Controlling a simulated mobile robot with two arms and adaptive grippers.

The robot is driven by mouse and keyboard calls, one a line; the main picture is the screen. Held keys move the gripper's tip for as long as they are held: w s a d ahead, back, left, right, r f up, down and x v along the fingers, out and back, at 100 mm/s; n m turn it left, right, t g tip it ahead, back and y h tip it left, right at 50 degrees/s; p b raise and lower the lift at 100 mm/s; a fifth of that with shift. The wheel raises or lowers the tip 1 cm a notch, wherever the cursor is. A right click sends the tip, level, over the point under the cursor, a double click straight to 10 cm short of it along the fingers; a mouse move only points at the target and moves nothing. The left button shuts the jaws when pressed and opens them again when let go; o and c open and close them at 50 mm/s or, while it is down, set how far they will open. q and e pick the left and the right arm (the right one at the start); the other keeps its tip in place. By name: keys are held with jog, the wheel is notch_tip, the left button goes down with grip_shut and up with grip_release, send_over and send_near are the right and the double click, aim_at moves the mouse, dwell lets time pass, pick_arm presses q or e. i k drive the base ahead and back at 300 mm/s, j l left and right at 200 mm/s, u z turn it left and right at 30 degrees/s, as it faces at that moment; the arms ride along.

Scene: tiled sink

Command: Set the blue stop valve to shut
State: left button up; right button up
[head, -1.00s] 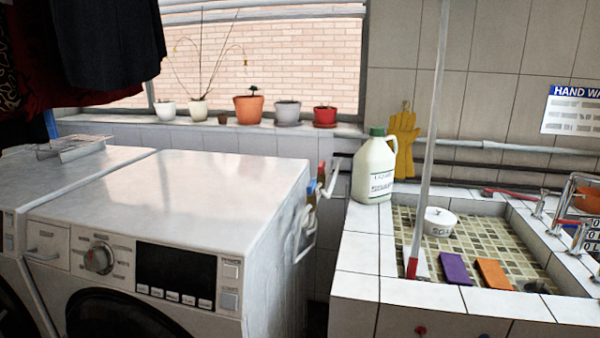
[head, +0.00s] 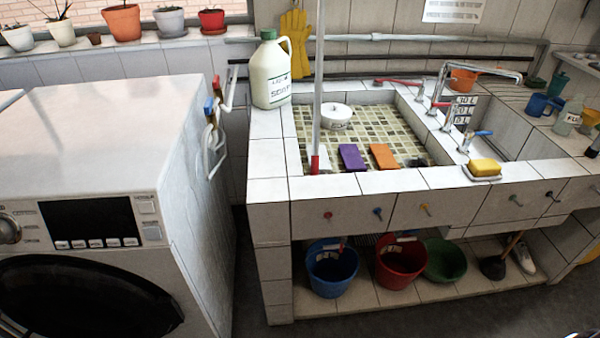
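A small valve with a blue handle (head: 208,105) is on the wall pipes just behind the right side of the washing machine, below a red-handled valve (head: 216,83). A tap at the basin also has a blue handle (head: 483,133). I cannot tell from the picture which of these is the stop valve, nor whether any is open or shut.
The washing machine (head: 120,140) fills the left. A tiled sink (head: 400,183) stands right of it, with a narrow floor gap between. A soap jug (head: 270,75) and a thin pole (head: 318,90) stand at the sink. A blue bucket (head: 331,270) and red bucket (head: 400,265) are underneath.

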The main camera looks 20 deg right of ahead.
aim_at(396, 234)
jog(key=i+l+z, duration=0.1)
jog(key=z, duration=1.35)
jog(key=i+l, duration=0.05)
